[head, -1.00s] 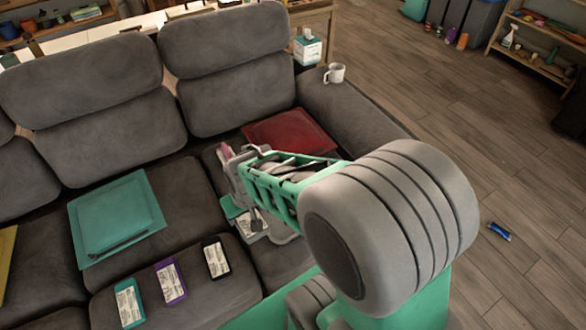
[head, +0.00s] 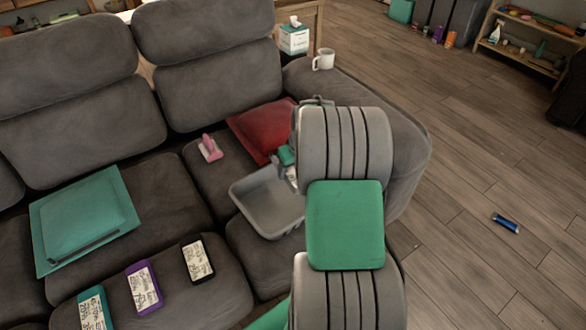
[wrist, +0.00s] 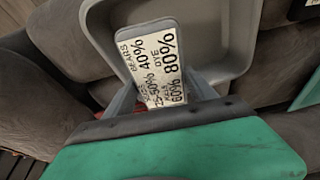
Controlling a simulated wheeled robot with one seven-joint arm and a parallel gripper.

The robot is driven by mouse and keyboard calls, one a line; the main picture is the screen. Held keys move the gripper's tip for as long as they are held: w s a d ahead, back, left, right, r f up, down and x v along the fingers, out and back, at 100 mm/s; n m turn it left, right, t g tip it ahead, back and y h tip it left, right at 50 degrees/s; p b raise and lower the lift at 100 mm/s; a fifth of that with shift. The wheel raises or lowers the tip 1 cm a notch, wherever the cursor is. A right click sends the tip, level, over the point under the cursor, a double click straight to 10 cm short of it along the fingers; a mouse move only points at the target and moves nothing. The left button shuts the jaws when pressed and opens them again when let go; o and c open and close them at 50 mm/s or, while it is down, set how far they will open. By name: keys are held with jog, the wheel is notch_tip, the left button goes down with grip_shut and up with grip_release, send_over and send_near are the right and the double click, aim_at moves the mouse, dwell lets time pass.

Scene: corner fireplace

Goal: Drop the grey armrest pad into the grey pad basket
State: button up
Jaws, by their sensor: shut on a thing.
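The grey basket (head: 262,203), a shallow open tray, rests on the sofa seat left of my arm. Its right part is hidden behind my arm, and its inside looks empty where it shows. In the wrist view, my gripper (wrist: 163,92) is shut on the grey armrest pad (wrist: 140,30), a small block with a white printed label. The pad stands out past the fingers, with the basket (wrist: 225,30) behind it in that view. The height of the pad above the basket is unclear. In the head view, my arm mostly hides the gripper and pad.
A red cushion (head: 262,128) and a pink-handled object (head: 210,148) lie close to the basket. Teal (head: 95,308), purple (head: 143,287) and black (head: 198,260) labelled blocks lie on the front seat. A white mug (head: 323,59) stands on the armrest.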

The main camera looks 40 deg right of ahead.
notch_tip(320, 180, down, 9)
jog(key=b, duration=0.5)
jog(key=shift+r, duration=0.2)
jog(key=o, duration=1.5)
jog(key=shift+c, duration=0.2)
jog(key=shift+r, duration=0.1)
